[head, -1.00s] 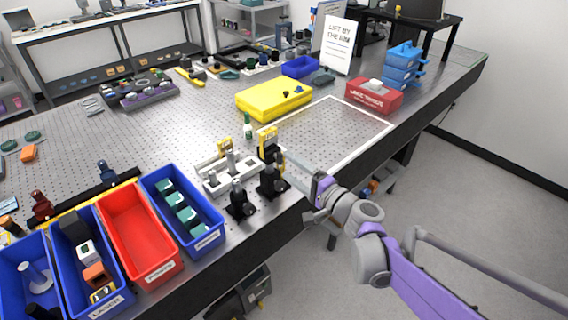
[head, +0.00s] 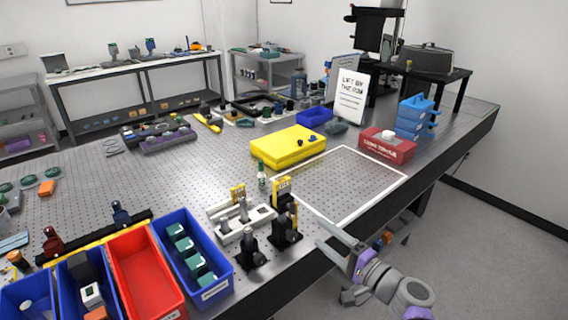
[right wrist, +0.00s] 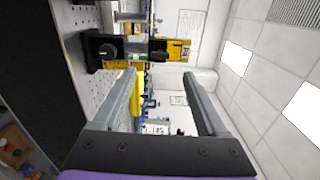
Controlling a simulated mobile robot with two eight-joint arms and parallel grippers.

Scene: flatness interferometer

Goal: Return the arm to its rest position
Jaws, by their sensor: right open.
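My right gripper (head: 338,245) is in the head view at the lower middle right, just off the front edge of the optical table (head: 330,258). Its two fingers are apart with nothing between them; the right wrist view shows the same open fingers (right wrist: 157,95). The black post mount with a yellow-marked part (head: 284,215) stands on the table to the left of the gripper, apart from it. It also shows beyond the fingers in the right wrist view (right wrist: 140,48). My left gripper is in neither view.
Blue bins (head: 205,282) and a red bin (head: 150,270) line the table's front left. A white-outlined square (head: 350,180) is empty. Floor to the right is clear.

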